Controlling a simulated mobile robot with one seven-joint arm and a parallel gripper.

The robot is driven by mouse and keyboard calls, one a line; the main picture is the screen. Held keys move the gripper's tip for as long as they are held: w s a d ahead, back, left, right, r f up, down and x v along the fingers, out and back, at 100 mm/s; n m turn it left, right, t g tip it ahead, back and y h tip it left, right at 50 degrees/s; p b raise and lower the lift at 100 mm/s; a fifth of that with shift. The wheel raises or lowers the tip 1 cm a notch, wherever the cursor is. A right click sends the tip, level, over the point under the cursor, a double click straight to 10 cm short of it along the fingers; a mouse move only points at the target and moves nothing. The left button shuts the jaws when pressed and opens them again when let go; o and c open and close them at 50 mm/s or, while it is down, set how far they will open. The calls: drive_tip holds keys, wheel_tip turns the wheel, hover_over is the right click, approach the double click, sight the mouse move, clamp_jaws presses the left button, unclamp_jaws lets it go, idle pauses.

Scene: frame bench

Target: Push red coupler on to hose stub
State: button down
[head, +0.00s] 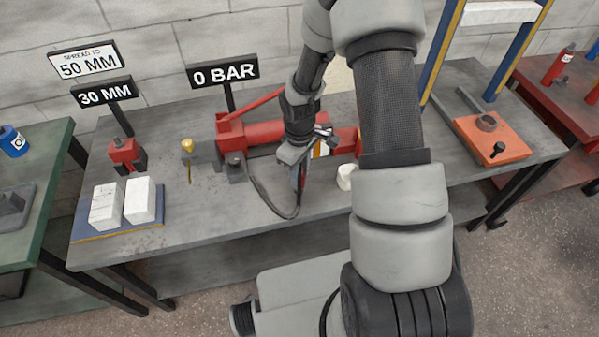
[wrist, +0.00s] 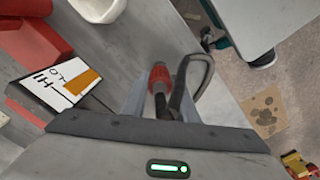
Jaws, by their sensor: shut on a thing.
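My gripper (head: 299,178) is above the front part of the bench, in front of the red pump (head: 262,136). In the wrist view my gripper (wrist: 160,98) is shut on the red coupler (wrist: 159,74), which sits between the fingers. A black hose (wrist: 199,66) loops beside the coupler; in the head view the hose (head: 266,200) runs from near the pump's left end, droops over the bench front and rises to my gripper. A brass-topped fitting (head: 187,146) stands on the bench left of the pump. I cannot tell for certain whether it is the hose stub.
Left on the bench (head: 200,208) are a red spreader-like tool (head: 124,155) and two pale blocks (head: 123,203) on a blue plate. A white cup-like thing (head: 346,177) stands right of my gripper. A blue frame (head: 515,48) and orange plate (head: 492,141) are further right. Signs stand behind.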

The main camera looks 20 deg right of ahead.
drive_tip(key=shift+f+b, duration=0.35)
drive_tip(key=shift+f, duration=0.1)
drive_tip(key=c, duration=1.3)
unclamp_jaws()
drive_tip(key=shift+c, duration=0.2)
wheel_tip(320, 180, up, 17)
drive_tip(key=p, duration=0.2)
drive_tip(key=shift+r, duration=0.2)
drive_tip(key=s+r+m+t+p, duration=0.2)
drive_tip(key=s+r, duration=0.7)
drive_tip(key=r, duration=0.5)
drive_tip(key=s+r+m+t+p, duration=0.3)
drive_tip(key=s+r+m+p, duration=0.2)
drive_tip(key=s+r, duration=0.4)
wheel_tip(320, 180, up, 5)
drive_tip(key=shift+s+r+m+t, duration=0.2)
drive_tip(key=shift+m+t, duration=0.1)
drive_tip(key=shift+m, duration=0.3)
